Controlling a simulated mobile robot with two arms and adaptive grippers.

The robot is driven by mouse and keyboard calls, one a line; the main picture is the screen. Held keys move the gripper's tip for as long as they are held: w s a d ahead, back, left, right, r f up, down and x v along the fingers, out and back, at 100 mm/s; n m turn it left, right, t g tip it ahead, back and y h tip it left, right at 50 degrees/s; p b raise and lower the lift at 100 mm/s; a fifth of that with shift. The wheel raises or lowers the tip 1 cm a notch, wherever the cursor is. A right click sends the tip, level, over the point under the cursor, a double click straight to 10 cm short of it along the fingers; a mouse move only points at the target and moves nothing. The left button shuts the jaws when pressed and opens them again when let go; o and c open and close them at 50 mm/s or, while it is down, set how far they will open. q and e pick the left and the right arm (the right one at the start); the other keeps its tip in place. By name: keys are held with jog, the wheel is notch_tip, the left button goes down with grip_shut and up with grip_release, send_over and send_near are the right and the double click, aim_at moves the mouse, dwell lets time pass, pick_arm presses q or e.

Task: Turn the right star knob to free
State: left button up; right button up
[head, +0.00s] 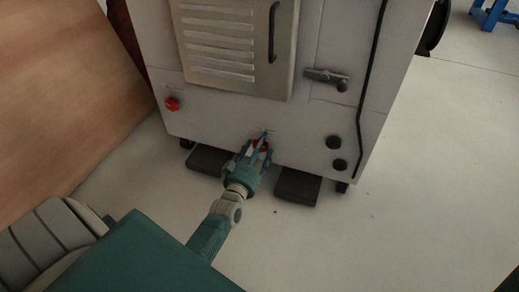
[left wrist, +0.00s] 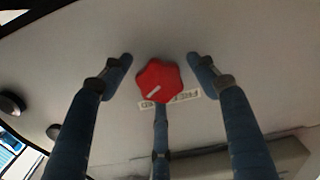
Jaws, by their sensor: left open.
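The right star knob (head: 262,146) is red and sits low on the grey machine's front, partly hidden behind my left gripper's fingers. In the left wrist view the same knob (left wrist: 158,80) is in full view, with a short white mark on its face and a pale lettered label (left wrist: 178,101) partly behind it. My left gripper (head: 257,147) is open, its fingers pointing at the panel and spread around the knob. In the left wrist view the fingers (left wrist: 160,65) show a gap to the knob on both sides; a third finger comes up from below. My right gripper is not in view.
A second red knob (head: 172,104) is further left on the machine (head: 222,122). Two black round knobs (head: 334,142) are to the right. Dark pedals or blocks (head: 297,187) lie on the floor in front. A wooden panel (head: 65,90) stands at left; the right floor is clear.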

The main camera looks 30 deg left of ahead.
pick_arm(q)
jog(key=c, duration=1.2)
